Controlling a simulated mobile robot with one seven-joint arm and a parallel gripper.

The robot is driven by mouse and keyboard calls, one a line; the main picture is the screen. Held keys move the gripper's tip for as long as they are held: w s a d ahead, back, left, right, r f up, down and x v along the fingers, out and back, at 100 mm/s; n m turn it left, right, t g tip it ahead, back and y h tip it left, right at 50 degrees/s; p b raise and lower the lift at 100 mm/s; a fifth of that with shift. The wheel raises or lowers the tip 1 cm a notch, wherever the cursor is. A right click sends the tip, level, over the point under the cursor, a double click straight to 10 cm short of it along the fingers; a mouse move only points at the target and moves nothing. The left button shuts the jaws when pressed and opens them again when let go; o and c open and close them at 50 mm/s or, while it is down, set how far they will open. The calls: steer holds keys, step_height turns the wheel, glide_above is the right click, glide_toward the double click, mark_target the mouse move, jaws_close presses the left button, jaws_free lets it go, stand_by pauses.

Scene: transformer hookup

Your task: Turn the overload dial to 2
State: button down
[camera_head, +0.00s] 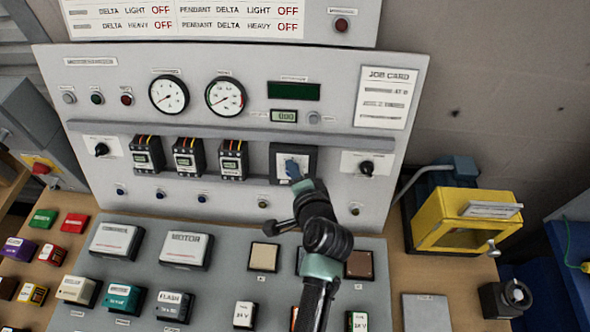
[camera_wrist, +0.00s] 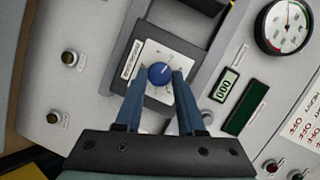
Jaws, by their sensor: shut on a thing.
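The overload dial is a round blue knob (camera_wrist: 160,74) on a white marked plate, set in a dark square housing (camera_head: 309,152) on the upright panel. In the wrist view my gripper (camera_wrist: 158,80) has its two blue fingers on either side of the knob, shut on it. A small pale pointer mark shows on the knob; the numbers around it are too small to read. In the head view my gripper (camera_head: 293,171) reaches the dial from below, and my arm and fingers hide much of the knob.
Three black contactors (camera_head: 189,158) stand left of the dial. A black rotary switch (camera_head: 366,168) is to its right. Above are two gauges (camera_head: 226,97) and a small display reading 000 (camera_wrist: 227,85). A grey board (camera_head: 215,272) with several blocks lies below. A yellow box (camera_head: 465,222) stands at right.

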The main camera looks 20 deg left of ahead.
steer(key=shift+a+r+n+h+p, duration=0.15)
steer(key=shift+n+h+p, duration=0.6)
steer(key=shift+n, duration=1)
steer(key=shift+a+n+h+p, duration=0.15)
steer(key=shift+n+h+p, duration=0.6)
steer(key=shift+n, duration=1)
steer(key=c, duration=0.5)
jaws_free()
steer(key=b+v, duration=0.2)
steer(key=v, duration=1.1)
steer(key=shift+w+a+r, duration=0.1)
steer(key=shift+r, duration=0.1)
